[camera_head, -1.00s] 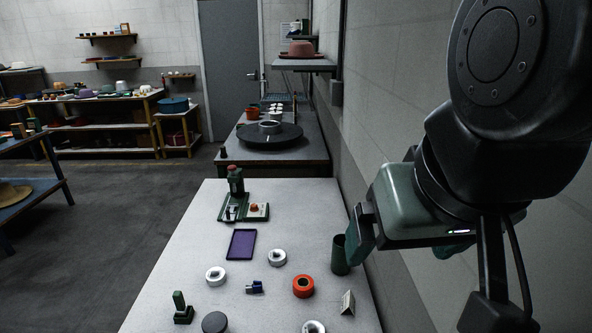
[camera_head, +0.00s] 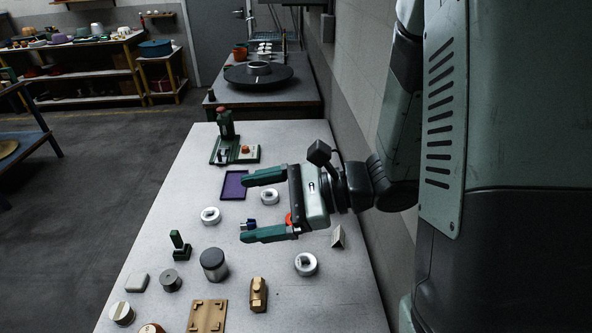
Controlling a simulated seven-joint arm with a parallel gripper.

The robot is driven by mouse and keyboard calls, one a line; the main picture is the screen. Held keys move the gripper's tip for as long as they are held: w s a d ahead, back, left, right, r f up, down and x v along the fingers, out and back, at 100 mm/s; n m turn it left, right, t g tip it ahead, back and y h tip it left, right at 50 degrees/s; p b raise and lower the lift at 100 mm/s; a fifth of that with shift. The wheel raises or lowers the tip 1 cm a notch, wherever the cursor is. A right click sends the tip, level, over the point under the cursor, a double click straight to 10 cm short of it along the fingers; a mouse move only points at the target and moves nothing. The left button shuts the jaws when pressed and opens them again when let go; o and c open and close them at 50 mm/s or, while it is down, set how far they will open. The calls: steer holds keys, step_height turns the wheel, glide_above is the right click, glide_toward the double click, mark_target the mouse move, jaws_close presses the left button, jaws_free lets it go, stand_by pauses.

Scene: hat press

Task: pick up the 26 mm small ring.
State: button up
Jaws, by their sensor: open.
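Several small white ring-like pieces are on the white table (camera_head: 330,300). One ring (camera_head: 210,216) is left of my gripper, another (camera_head: 269,196) shows between its fingers, and a third (camera_head: 306,264) is nearer, at lower right. I cannot read sizes, so I cannot tell which is the 26 mm one. An orange-red ring (camera_head: 289,219) is mostly hidden behind my gripper. My gripper (camera_head: 245,208) is open and empty above the table, its two green fingers pointing left.
A small blue piece (camera_head: 248,224) is by the lower fingertip. A purple tray (camera_head: 233,185) and green fixture (camera_head: 226,150) are farther back. A grey cylinder (camera_head: 214,264), green-handled stamp (camera_head: 180,245), brass piece (camera_head: 258,294) and wooden block (camera_head: 207,316) are nearer. A wall borders the right.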

steer(key=w+d+f+m+t+h, duration=0.1)
steer(key=w+d+f+m+t, duration=0.15)
steer(key=f+m+t, duration=0.2)
steer(key=w+d+f+m+t, duration=0.1)
steer(key=w+f+m+t, duration=0.25)
steer(key=f, duration=0.25)
steer(key=m+t+h, duration=0.2)
steer(key=m+h, duration=0.4)
glide_above(309, 265)
steer(key=s+d, duration=0.2)
step_height(309, 265, down, 12)
steer(key=f, duration=0.2)
steer(key=shift+s+a+f+m, duration=0.1)
steer(key=shift+s+f+m, duration=0.15)
steer(key=shift+f+m, duration=0.1)
steer(key=shift+f, duration=0.95)
step_height(309, 265, down, 3)
steer(key=shift+a+r, duration=0.1)
steer(key=shift+r, duration=0.05)
steer(key=shift+r+x, duration=0.2)
steer(key=shift+x, duration=1)
steer(key=shift+w+a+f, duration=0.1)
steer(key=shift+w, duration=0.2)
steer(key=shift+c, duration=0.4)
